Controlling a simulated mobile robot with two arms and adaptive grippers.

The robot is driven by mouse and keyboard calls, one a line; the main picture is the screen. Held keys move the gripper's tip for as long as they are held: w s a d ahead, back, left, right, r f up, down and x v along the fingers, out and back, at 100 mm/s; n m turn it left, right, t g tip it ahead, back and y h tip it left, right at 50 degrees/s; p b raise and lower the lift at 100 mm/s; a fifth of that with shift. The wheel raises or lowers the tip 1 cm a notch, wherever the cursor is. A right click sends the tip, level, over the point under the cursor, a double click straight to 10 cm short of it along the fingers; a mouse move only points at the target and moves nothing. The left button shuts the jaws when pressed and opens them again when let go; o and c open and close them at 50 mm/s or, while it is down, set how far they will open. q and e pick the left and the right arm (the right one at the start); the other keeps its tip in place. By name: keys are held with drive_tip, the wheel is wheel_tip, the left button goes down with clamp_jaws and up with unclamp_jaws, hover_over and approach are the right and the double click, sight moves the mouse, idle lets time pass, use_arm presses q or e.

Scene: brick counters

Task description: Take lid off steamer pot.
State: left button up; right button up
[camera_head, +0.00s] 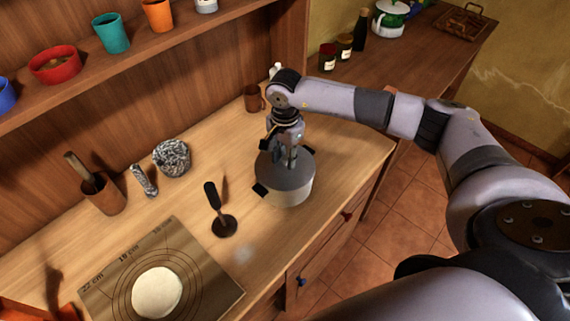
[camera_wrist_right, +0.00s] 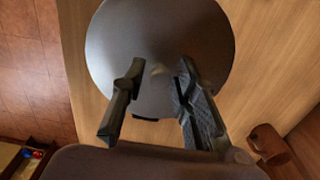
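The steamer pot (camera_head: 290,196) stands on the wooden counter, pale-sided with dark side handles. Its round grey lid (camera_head: 297,178) is on top; in the right wrist view the lid (camera_wrist_right: 160,30) fills the upper middle. My right gripper (camera_head: 289,160) points down over the lid. In the wrist view its two fingers (camera_wrist_right: 160,72) are apart, with the knob appearing between their tips. I cannot tell whether they touch it. My left gripper is not in view.
A dark press-like tool (camera_head: 224,225), a grey stone mortar (camera_head: 172,158) and a baking mat (camera_head: 215,290) with dough (camera_head: 157,292) lie left of the pot. A brown cup (camera_head: 253,98) stands behind it. The counter's front edge is close on the right.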

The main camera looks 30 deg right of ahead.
clamp_jaws()
drive_tip(key=shift+w+r, duration=0.1)
drive_tip(key=shift+r, duration=0.1)
idle(0.3)
